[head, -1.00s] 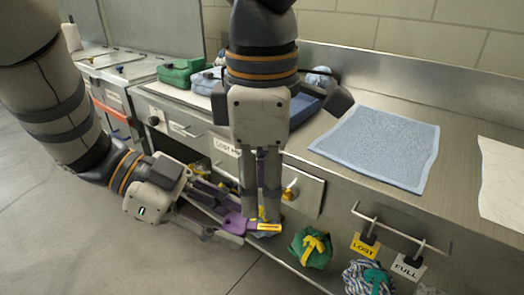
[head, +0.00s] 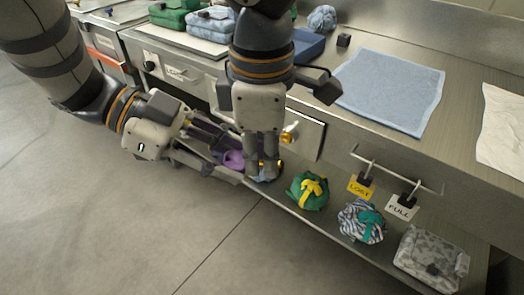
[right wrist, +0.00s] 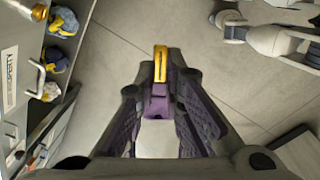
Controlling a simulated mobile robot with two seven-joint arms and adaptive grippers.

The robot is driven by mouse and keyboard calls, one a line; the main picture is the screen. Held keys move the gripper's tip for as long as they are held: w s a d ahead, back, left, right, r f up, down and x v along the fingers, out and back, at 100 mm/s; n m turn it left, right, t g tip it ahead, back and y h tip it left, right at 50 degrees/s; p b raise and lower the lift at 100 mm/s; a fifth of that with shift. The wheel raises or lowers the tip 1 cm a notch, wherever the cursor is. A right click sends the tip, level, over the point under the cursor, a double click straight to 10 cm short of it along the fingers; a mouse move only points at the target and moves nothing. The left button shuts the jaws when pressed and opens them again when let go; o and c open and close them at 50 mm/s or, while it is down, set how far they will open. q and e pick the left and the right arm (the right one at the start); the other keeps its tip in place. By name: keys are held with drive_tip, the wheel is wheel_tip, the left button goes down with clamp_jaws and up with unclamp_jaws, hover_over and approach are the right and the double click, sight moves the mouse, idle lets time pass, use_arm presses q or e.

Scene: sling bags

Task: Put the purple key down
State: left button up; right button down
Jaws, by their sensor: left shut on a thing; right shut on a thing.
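The purple key shows in the right wrist view (right wrist: 157,100), its purple part between my right fingertips and its gold end pointing away. In the head view my right gripper (head: 263,172) points down in front of the low shelf, shut on the key; its fingers hide most of it. My left gripper (head: 228,172) comes in low from the left, shut and close beside the right one. A rounded purple thing (head: 233,160) shows at its fingertips. I cannot tell what it is, but the left jaws appear shut on it.
Green (head: 308,191), striped (head: 362,222) and grey patterned (head: 430,258) bags sit on the low shelf. LOST (head: 360,188) and FULL (head: 402,207) tags hang from a rail. A blue towel (head: 390,88) lies on the counter. The floor (head: 110,220) is clear.

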use_arm(q)
drive_tip(key=o, duration=1.3)
